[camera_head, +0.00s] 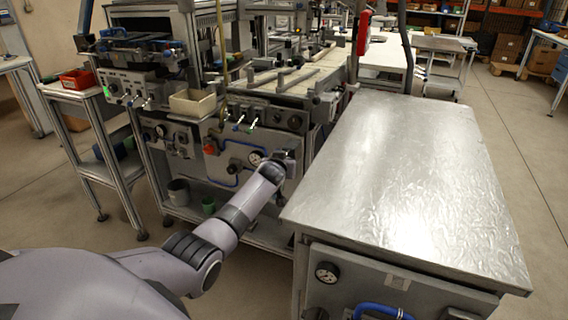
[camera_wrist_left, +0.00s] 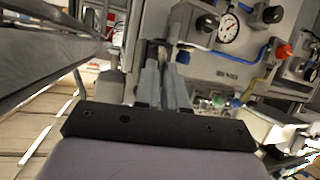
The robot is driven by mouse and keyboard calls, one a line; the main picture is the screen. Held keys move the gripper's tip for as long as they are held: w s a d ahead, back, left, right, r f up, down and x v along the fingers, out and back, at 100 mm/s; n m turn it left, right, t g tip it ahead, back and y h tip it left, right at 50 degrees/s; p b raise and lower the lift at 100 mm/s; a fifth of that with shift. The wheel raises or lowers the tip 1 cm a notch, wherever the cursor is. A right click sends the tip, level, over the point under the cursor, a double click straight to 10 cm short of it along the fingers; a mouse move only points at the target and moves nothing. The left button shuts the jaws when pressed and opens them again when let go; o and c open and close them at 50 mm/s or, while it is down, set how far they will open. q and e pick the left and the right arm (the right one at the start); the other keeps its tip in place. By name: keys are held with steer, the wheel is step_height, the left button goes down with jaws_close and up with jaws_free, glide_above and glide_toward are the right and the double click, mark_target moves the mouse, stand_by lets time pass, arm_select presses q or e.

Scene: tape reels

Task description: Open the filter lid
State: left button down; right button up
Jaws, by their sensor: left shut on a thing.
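My left gripper (camera_wrist_left: 165,62) reaches to the machine's front panel (camera_wrist_left: 245,75). Its two grey fingers are nearly together, shut on a small dark part that I take to be the filter lid (camera_wrist_left: 154,46); the fingers hide most of it. In the head view my left gripper (camera_head: 287,160) is at the right end of the panel, just right of the round pressure gauge (camera_head: 256,158). The lid is too small and covered there to tell whether it is open. My right gripper is not in view.
A red knob (camera_wrist_left: 283,50) and blue hoses are on the panel beside the gripper. A large metal-topped cabinet (camera_head: 420,170) stands close on the right. A beige bin (camera_head: 192,103) sits above the panel. A grey bucket (camera_head: 179,191) stands on the shelf below.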

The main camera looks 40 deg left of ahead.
arm_select(q)
steer(key=c, duration=1.2)
jaws_free()
steer(key=shift+r, duration=0.1)
step_height(320, 180, up, 20)
steer(key=p, duration=0.2)
